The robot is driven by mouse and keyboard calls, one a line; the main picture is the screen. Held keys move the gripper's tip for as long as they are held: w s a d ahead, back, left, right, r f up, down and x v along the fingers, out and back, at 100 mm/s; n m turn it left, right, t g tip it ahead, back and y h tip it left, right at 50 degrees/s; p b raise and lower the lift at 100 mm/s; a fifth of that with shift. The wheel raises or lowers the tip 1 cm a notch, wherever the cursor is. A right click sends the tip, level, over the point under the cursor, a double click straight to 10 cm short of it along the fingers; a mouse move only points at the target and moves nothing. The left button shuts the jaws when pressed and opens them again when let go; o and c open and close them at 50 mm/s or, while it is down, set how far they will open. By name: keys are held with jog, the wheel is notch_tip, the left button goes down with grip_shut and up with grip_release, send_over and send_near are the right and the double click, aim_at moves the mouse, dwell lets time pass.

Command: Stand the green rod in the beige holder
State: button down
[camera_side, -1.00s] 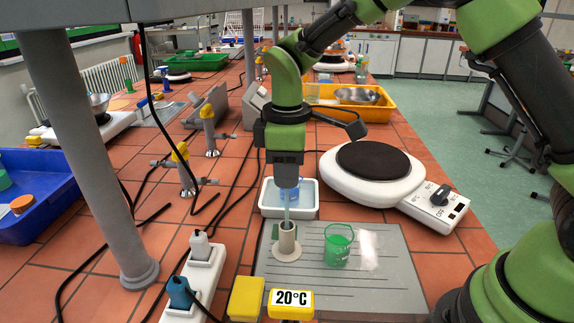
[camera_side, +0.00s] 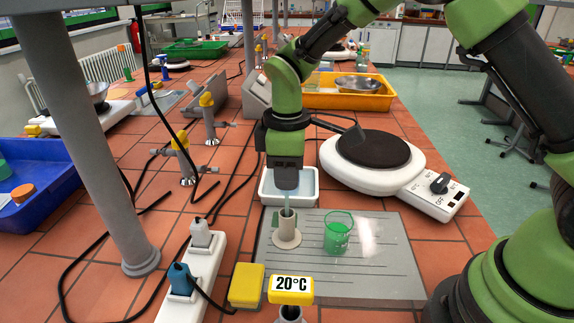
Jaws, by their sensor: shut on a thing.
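My gripper (camera_side: 286,188) points straight down above the beige holder (camera_side: 287,235). The rod is upright, with only a short length showing between the fingers and the holder's top. Its lower end meets the holder's opening and seems to be inside it; I cannot see how deep. The holder stands upright on its round base at the left of the grey ridged mat (camera_side: 385,270).
A green beaker (camera_side: 338,232) stands right of the holder. A white tray (camera_side: 306,196) lies behind the gripper, and a hotplate (camera_side: 374,150) stands behind right.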

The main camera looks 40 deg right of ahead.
jog(key=shift+f, duration=0.8)
jog(key=c, duration=0.9)
grip_release()
jog(key=shift+c, duration=0.2)
jog(key=shift+r, duration=0.1)
notch_tip(320, 180, up, 10)
jog(key=shift+f, duration=0.15)
